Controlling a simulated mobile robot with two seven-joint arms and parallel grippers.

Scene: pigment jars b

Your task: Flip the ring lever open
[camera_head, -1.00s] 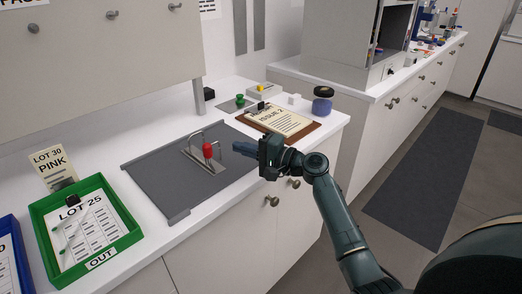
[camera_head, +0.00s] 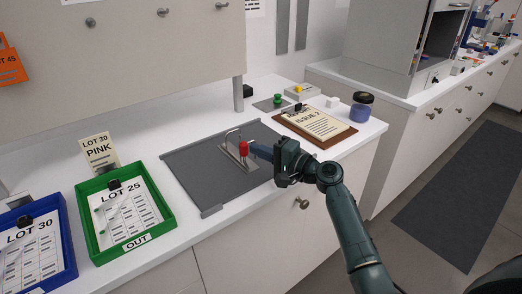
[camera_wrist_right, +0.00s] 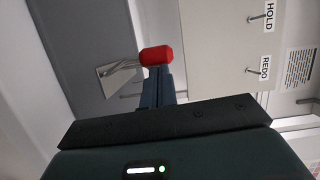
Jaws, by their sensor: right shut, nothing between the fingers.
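The ring lever is a metal loop fixture with a red knob (camera_head: 244,149) on a small metal plate (camera_head: 236,163), standing on a dark grey mat (camera_head: 205,180). My right gripper (camera_head: 256,150) is shut and empty, its fingertips right beside the red knob on its right side. In the right wrist view the red knob (camera_wrist_right: 157,55) shows just past the tips of the closed fingers (camera_wrist_right: 157,80); I cannot tell whether they touch. The metal plate (camera_wrist_right: 118,82) lies behind the knob. My left gripper is not in view.
A green tray (camera_head: 91,238) and a blue tray (camera_head: 67,245) with papers stand at the left. A clipboard (camera_head: 330,136), a jar (camera_head: 361,109) and a green button (camera_head: 278,98) are at the back right. A cabinet (camera_head: 150,60) overhangs the counter.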

